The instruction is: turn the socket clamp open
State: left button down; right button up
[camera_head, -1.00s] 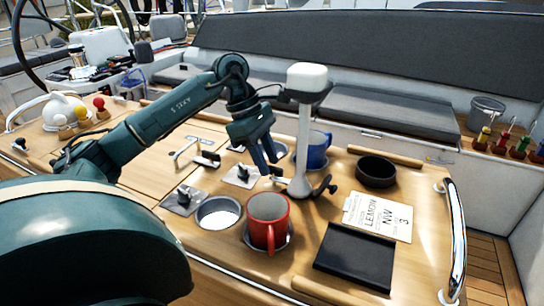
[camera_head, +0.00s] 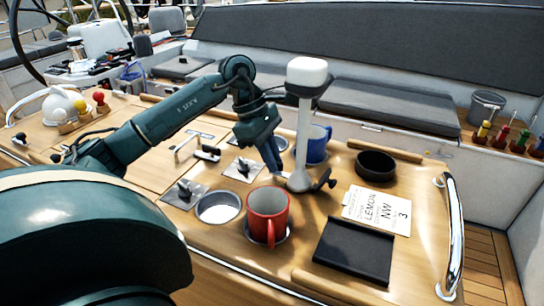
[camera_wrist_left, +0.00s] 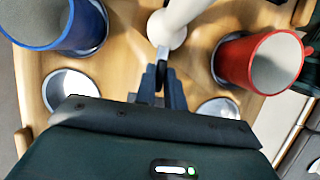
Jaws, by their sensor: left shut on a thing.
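A white post (camera_head: 303,130) with a rounded white cap and a dark collar stands upright in the wooden table. The socket clamp has a black lever (camera_head: 325,181) at the right of the post's base. My left gripper (camera_head: 278,170) is just left of the post's base, pointing down. In the wrist view its fingers (camera_wrist_left: 159,84) are shut on that dark handle, and the grip itself is partly hidden. My right gripper is out of view.
A red mug (camera_head: 268,214) stands close in front of the post, and a blue mug (camera_head: 317,145) behind it. An empty cup ring (camera_head: 218,207), a black bowl (camera_head: 376,166), a label card (camera_head: 377,210) and a black tray (camera_head: 354,252) are nearby.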

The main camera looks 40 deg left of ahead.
pick_arm(q)
jog(key=shift+n, duration=0.3)
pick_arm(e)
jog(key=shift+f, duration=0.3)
pick_arm(q)
jog(key=shift+s+f+n+t+y+b, duration=0.1)
jog(key=shift+n+t+y+b, duration=0.2)
jog(key=shift+n+b, duration=0.35)
jog(key=n+t+b, duration=0.1)
jog(key=n, duration=0.2)
jog(key=shift+d+y+b, duration=0.1)
jog(key=shift+y+b, duration=0.2)
jog(key=shift+s+n+t, duration=0.1)
jog(key=shift+n+t, duration=0.3)
jog(key=shift+n, duration=0.75)
jog(key=n+y+b, duration=0.1)
jog(key=n, duration=0.1)
jog(key=shift+d+n, duration=0.1)
jog(key=shift+n, duration=0.2)
jog(key=n+y, duration=0.2)
jog(key=n, duration=0.2)
jog(key=shift+d+n+t, duration=0.1)
jog(key=shift+n+t, duration=0.3)
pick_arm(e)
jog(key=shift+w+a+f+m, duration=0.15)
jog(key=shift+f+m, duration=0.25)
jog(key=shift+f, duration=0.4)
pick_arm(q)
jog(key=shift+y, duration=0.3)
